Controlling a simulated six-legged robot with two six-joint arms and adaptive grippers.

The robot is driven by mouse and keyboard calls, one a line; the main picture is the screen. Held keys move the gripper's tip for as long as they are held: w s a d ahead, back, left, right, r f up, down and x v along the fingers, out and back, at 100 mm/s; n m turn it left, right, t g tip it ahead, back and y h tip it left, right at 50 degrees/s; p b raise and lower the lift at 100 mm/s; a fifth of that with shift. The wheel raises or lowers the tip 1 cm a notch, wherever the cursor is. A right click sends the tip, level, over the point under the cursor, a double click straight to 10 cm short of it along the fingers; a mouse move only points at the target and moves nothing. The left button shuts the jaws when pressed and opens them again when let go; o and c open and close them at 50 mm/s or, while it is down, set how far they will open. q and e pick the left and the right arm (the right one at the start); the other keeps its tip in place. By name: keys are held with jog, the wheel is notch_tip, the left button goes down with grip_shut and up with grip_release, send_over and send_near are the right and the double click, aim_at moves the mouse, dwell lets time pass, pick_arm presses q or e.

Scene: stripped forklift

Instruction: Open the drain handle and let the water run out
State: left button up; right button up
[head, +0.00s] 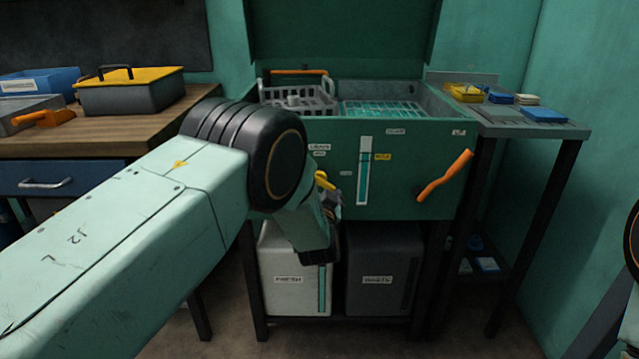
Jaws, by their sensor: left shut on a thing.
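A dark green wash tank (420,148) with a raised lid stands in the middle. A yellow handle (324,181) shows at its front. My left gripper (334,203) is at this handle and appears shut on it. My wrist hides most of the handle and the fingers. An upright gauge (364,170) on the tank front is teal over most of its height, pale at the top. Teal water (383,108) shows inside the tank. An orange lever (444,176) sits tilted at the front right. My right gripper is not in view.
Below the tank stand a pale container (290,278), labelled FRESH, and a dark container (384,262), apparently labelled WASTE. A grey basket (298,101) sits in the tank's left side. A wooden bench (110,130) is at left, a small side table (510,128) at right.

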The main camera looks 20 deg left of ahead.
pick_arm(q)
jog(key=m+p, duration=0.1)
jog(key=m, duration=0.9)
jog(key=shift+f+m, duration=0.1)
jog(key=shift+m, duration=0.5)
jog(key=o, duration=1)
jog(key=v, duration=1.2)
